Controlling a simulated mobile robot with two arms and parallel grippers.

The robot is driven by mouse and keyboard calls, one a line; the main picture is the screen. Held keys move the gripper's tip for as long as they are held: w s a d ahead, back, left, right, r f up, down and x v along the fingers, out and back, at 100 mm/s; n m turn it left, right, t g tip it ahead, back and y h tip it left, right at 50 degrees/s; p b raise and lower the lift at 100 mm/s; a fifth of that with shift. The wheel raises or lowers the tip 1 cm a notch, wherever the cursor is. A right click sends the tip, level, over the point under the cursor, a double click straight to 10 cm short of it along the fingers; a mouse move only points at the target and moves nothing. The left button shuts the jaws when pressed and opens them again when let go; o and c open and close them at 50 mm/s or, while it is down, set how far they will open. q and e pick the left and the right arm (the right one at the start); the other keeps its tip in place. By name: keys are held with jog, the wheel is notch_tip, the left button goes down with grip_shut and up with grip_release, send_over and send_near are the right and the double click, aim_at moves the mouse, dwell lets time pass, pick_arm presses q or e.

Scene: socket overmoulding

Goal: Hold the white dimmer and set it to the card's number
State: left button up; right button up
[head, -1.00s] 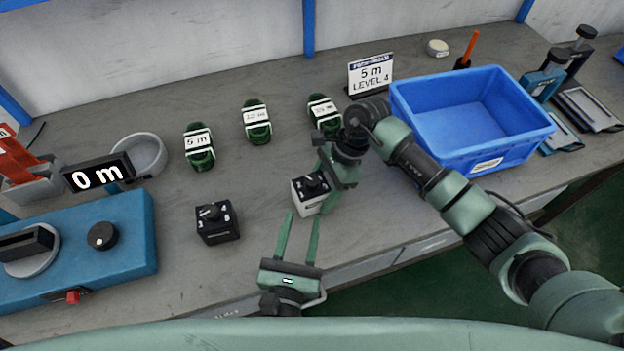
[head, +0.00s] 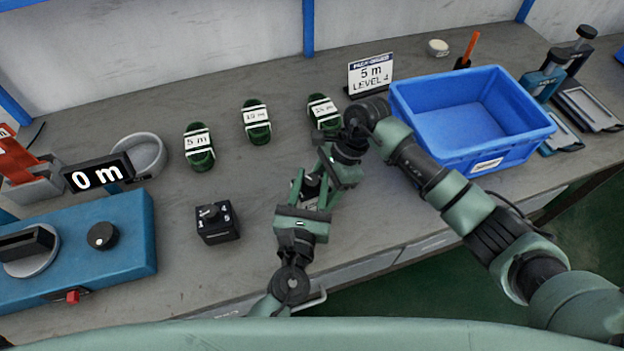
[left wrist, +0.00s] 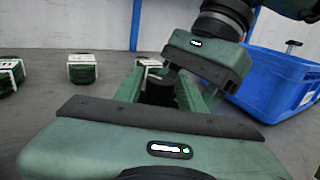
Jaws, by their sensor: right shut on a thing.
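The white dimmer (head: 311,184) is held off the bench by my right gripper (head: 323,179), which is shut on it. Its dark top shows between the fingers, but its setting cannot be read. My left gripper (head: 311,181) reaches up from below, with its fingers apart on either side of the dimmer. In the left wrist view, a black knob (left wrist: 160,91) stands between the left fingers (left wrist: 160,88); I cannot tell whether they touch it. The card (head: 371,75) at the back reads "5 m LEVEL 4".
A black dimmer (head: 217,222) stands on the bench (head: 180,270) to the left. Several green cable coils (head: 199,148) lie behind. A blue crate (head: 425,135) is on the right.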

pick_arm(q)
grip_shut()
jog(key=shift+m+h, duration=0.4)
jog(key=shift+h, duration=0.1)
jog(key=m+g+h, duration=0.1)
jog(key=m+h, duration=0.1)
jog(key=h, duration=0.1)
jog(key=shift+r, duration=0.1)
jog(key=m+g+h, duration=0.1)
jog(key=h, duration=0.1)
jog(key=m+g+h, duration=0.1)
jog(key=m+h, duration=0.1)
jog(key=shift+d+r+g, duration=0.1)
jog(key=shift+g, duration=0.2)
jog(key=shift+d+m+g+h, duration=0.1)
jog(key=shift+m+g+h, duration=0.75)
jog(key=shift+h, duration=0.25)
jog(key=shift+s+m+g, duration=0.1)
jog(key=shift+m+g, duration=0.15)
jog(key=shift+g, duration=0.2)
